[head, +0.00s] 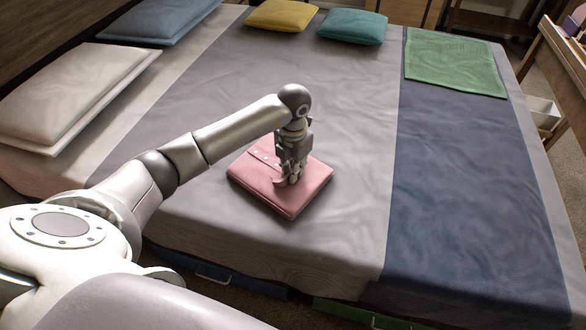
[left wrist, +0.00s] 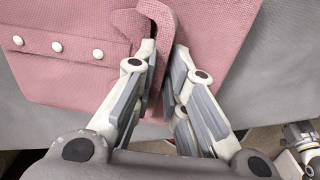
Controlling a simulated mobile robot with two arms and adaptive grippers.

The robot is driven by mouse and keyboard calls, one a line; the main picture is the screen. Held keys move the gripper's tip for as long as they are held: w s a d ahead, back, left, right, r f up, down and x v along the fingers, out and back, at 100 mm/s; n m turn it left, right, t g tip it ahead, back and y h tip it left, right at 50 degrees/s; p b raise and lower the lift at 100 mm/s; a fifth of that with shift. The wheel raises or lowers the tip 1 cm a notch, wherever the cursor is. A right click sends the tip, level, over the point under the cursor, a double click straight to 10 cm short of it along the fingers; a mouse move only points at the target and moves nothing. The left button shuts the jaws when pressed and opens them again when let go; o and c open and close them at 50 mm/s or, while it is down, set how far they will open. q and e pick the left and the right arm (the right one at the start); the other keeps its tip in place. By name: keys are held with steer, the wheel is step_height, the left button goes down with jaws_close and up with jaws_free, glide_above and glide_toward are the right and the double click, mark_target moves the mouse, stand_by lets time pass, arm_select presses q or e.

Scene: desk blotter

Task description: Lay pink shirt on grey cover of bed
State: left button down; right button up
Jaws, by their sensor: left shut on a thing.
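The folded pink shirt (head: 306,196) lies on the grey cover (head: 220,215) of the bed, near its front middle. My left gripper (head: 291,181) is directly above the shirt with its fingers down at the cloth. In the left wrist view, the fingers (left wrist: 162,90) are shut on a raised pink fold of the shirt (left wrist: 215,30), beside a row of white buttons. The grey cover shows around the shirt there too. The gripper hides part of the shirt in the head view.
A dark blue cover (head: 450,190) lies right of the grey one, with a green cloth (head: 455,62) at its far end. Yellow (head: 282,14) and teal (head: 353,26) cushions lie at the back. White pillows (head: 75,90) lie left. Grey cover behind the shirt is clear.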

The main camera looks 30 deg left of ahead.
steer(key=shift+s, duration=0.1)
arm_select(q)
steer(key=c, duration=1.5)
jaws_free()
steer(key=shift+r, duration=0.25)
step_height(320, 180, up, 12)
steer(key=shift+f+p, duration=0.15)
steer(key=shift+p, duration=0.55)
arm_select(e)
steer(key=f, duration=0.1)
steer(key=s+f, duration=0.2)
steer(key=f, duration=0.1)
steer(key=shift+s+d, duration=0.25)
